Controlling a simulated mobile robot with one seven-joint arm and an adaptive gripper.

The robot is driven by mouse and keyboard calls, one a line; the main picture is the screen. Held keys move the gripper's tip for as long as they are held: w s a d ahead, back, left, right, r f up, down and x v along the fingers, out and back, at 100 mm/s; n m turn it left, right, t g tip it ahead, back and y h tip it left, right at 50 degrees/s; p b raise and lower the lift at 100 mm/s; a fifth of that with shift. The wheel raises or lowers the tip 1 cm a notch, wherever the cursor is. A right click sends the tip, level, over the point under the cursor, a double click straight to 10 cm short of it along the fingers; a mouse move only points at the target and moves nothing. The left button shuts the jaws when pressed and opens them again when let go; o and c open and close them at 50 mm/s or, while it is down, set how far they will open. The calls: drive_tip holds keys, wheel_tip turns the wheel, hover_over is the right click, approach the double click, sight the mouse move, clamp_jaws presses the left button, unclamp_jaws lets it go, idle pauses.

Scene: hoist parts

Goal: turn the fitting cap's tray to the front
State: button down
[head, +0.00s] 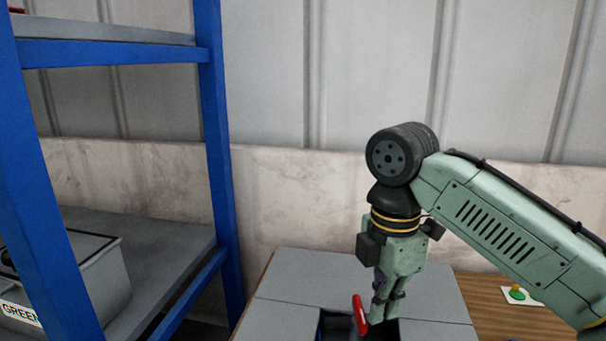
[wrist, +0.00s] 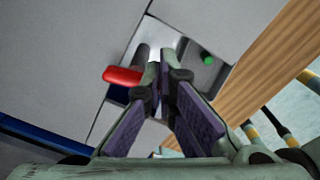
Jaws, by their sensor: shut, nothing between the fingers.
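My gripper (head: 380,312) points down over the grey-panelled table, its fingers closed with nothing held. Its closed fingertips (wrist: 163,80) show in the wrist view. A red handle (head: 360,314) stands just left of the fingers; in the wrist view the red handle (wrist: 124,75) also lies left of the fingertips. I cannot tell whether they touch. A dark square opening (head: 330,326) in the panels lies around the handle, cut off by the lower picture edge. A small green spot (wrist: 207,59) shows right of the fingertips. I cannot make out the fitting cap or which tray is its own.
A blue shelf rack (head: 222,150) stands at the left, with a grey bin (head: 100,280) labelled GREEN. A white plate with a green button (head: 516,293) lies on the wooden surface (head: 480,285) at the right. A wall closes the back.

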drive_tip(key=shift+f, duration=0.1)
idle(0.3)
drive_tip(key=shift+s+d+f, duration=0.1)
drive_tip(key=shift+d+f, duration=0.1)
drive_tip(key=shift+f, duration=0.3)
drive_tip(key=shift+d+f, duration=0.2)
drive_tip(key=shift+f, duration=0.3)
drive_tip(key=shift+r+p, duration=1.65)
drive_tip(key=shift+r, duration=1.3)
